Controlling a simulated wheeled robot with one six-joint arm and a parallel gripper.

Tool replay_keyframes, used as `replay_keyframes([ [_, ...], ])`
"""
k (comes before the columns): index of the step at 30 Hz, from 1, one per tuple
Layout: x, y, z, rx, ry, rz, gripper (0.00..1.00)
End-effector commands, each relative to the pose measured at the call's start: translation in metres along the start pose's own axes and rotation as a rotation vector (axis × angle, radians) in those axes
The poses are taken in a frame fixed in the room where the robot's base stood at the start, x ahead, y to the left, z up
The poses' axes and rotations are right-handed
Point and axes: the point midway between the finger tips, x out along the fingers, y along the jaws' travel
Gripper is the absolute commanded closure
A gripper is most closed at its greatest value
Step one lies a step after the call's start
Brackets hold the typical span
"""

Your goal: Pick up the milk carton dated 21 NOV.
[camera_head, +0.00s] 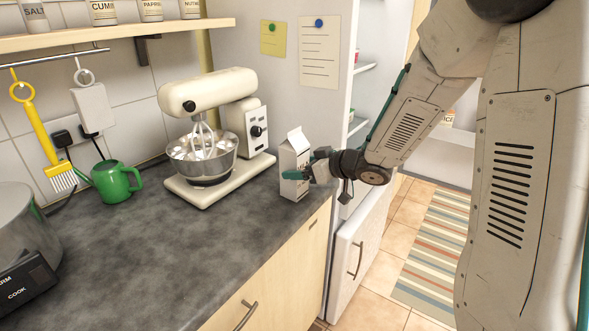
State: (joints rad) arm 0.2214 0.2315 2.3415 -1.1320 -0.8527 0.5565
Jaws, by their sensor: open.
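A white milk carton (291,157) with a gabled top stands upright on the dark counter, near its right edge beside the fridge. Dark print shows low on its front, but I cannot read a date. My gripper (306,165) is at the carton's right side, open, with teal fingertips. One finger overlaps the carton's front in the picture. I cannot tell whether it touches the carton, and the gripper hides part of the carton's right side.
A cream stand mixer (213,93) with a steel bowl (203,163) stands left of the carton. The front counter (190,260) is clear. The fridge (290,85) is close behind the carton.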

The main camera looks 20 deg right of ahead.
Motion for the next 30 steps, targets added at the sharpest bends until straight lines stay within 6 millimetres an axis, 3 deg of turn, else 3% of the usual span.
replay_keyframes([
  [6,0.028,-0.001,0.0,0.0,-0.001,0.0,0.2],
  [14,0.03,0.0,-0.001,-0.001,-0.001,0.001,0.2],
  [22,0.029,0.0,-0.001,0.0,-0.001,0.002,0.95],
  [30,0.029,0.0,-0.003,-0.002,0.003,0.001,0.95],
])
